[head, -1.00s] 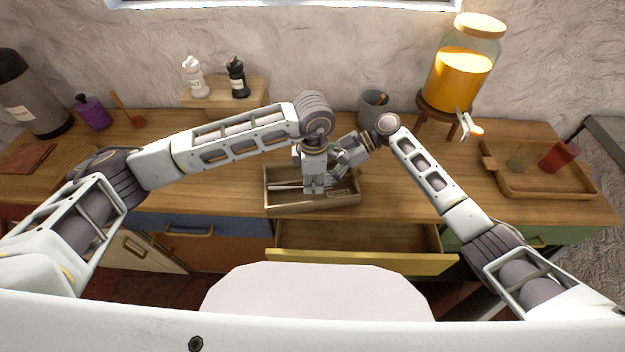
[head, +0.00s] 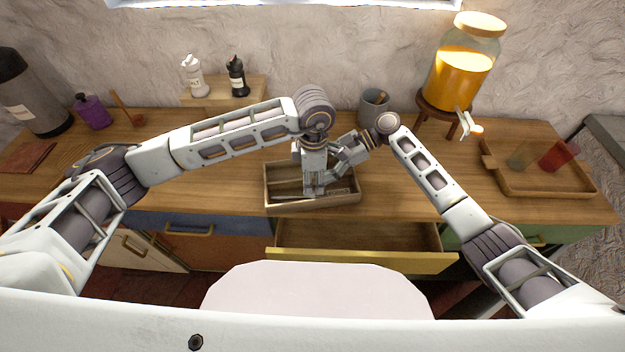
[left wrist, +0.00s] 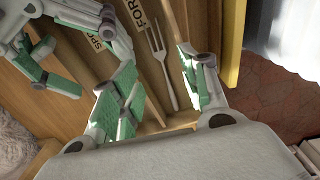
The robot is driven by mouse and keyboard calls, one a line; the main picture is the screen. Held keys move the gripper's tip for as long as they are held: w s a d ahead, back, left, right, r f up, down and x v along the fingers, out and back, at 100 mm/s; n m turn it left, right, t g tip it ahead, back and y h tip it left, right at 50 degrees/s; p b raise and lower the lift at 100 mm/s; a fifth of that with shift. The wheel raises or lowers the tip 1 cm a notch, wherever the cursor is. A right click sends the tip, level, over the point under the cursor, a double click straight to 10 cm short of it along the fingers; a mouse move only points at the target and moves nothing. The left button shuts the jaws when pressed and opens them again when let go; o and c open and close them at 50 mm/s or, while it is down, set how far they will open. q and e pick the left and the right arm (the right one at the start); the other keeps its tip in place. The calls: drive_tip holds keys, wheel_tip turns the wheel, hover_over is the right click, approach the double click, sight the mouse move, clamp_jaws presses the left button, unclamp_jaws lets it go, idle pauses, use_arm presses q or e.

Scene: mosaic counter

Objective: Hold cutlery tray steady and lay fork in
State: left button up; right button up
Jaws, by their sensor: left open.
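The wooden cutlery tray (head: 268,200) sits on the counter, above the open drawer. In the left wrist view the grey fork (left wrist: 160,60) lies in the tray compartment whose label begins "FOR". My left gripper (head: 314,190) is over the tray's front part; in the left wrist view its green-padded fingers (left wrist: 155,88) are apart, one on each side of the fork's compartment, with nothing between them held. My right gripper (left wrist: 60,65) is at the tray beside the left one, near the label beginning "SPO". Its grip is partly hidden.
An open drawer (head: 350,262) with a yellow front juts out below the tray. A grey cup (head: 374,108) stands behind my arms. A juice dispenser (head: 462,80) and a wooden tray with cups (head: 540,190) stand at the right.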

use_arm(q)
wheel_tip(320, 180, up, 11)
drive_tip(key=shift+s, duration=0.25)
use_arm(e)
drive_tip(key=f, duration=0.2)
drive_tip(key=d, duration=0.1)
drive_tip(key=shift+s+f+h, duration=0.3)
drive_tip(key=shift+s+f, duration=0.1)
idle(0.3)
drive_tip(key=o, duration=0.7)
use_arm(q)
drive_tip(key=shift+a, duration=0.1)
use_arm(e)
drive_tip(key=shift+o, duration=0.3)
drive_tip(key=shift+d, duration=0.1)
drive_tip(key=shift+w+r, duration=0.1)
drive_tip(key=shift+r, duration=0.05)
drive_tip(key=shift+o, duration=0.2)
drive_tip(key=shift+w+d+r, duration=0.2)
drive_tip(key=shift+d+r, duration=0.15)
drive_tip(key=shift+d, duration=0.15)
drive_tip(key=v, duration=0.3)
drive_tip(key=r+v, duration=0.1)
drive_tip(key=v, duration=0.3)
drive_tip(key=a+v, duration=0.1)
drive_tip(key=v, duration=0.3)
drive_tip(key=shift+w+r, duration=0.25)
drive_tip(key=shift+r, duration=0.05)
use_arm(q)
drive_tip(key=shift+w, duration=0.25)
